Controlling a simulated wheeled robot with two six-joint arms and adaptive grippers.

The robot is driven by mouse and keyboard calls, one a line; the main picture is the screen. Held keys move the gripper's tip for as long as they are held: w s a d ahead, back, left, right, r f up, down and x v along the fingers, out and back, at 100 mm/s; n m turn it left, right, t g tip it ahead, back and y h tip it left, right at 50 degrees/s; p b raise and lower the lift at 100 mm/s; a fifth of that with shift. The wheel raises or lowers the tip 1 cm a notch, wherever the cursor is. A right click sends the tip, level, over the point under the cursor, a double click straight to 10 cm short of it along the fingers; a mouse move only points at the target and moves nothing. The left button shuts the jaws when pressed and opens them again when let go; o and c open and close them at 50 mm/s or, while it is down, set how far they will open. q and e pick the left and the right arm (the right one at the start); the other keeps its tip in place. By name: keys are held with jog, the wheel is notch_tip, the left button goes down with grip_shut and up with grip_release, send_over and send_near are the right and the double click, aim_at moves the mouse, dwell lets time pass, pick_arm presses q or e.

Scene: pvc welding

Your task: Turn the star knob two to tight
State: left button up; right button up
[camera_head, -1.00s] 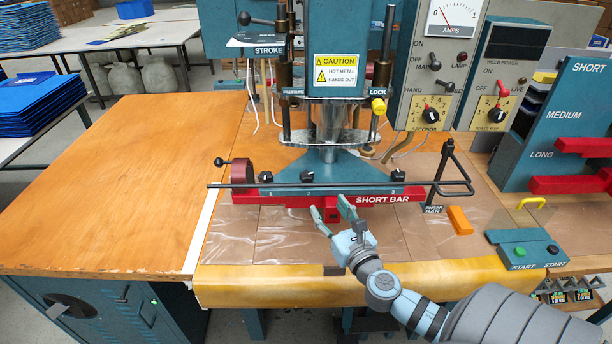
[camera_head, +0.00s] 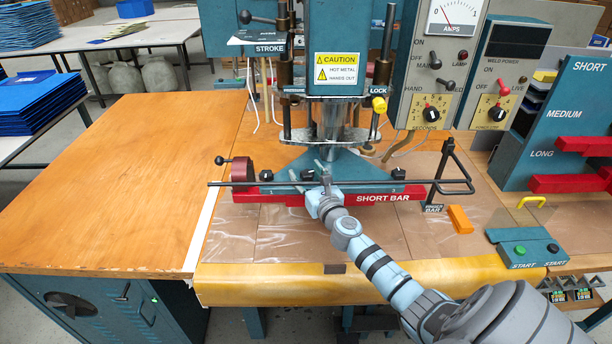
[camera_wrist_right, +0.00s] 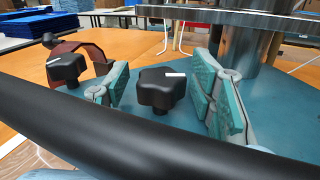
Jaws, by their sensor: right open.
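Three black star knobs stand in a row on the blue base of the press above the red SHORT BAR (camera_head: 383,198). The middle star knob (camera_head: 307,175) also shows in the right wrist view (camera_wrist_right: 160,92), with a white mark pointing right. My right gripper (camera_head: 311,176) is open over the bar, its fingers (camera_wrist_right: 160,97) on either side of the middle knob, with gaps visible. The left star knob (camera_head: 266,175) shows at left in the wrist view (camera_wrist_right: 68,69); the right star knob (camera_head: 398,174) stands farther right. My left gripper is out of view.
A long black rod (camera_head: 225,184) runs in front of the knobs and crosses the wrist view's foreground (camera_wrist_right: 120,130). The press column (camera_head: 332,120) rises behind. A black stand (camera_head: 447,175) and an orange block (camera_head: 459,219) are at right. The left tabletop is clear.

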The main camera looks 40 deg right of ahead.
jog(key=shift+c, duration=0.4)
jog(key=c, duration=1)
jog(key=shift+a, duration=0.15)
jog(key=shift+c, duration=0.5)
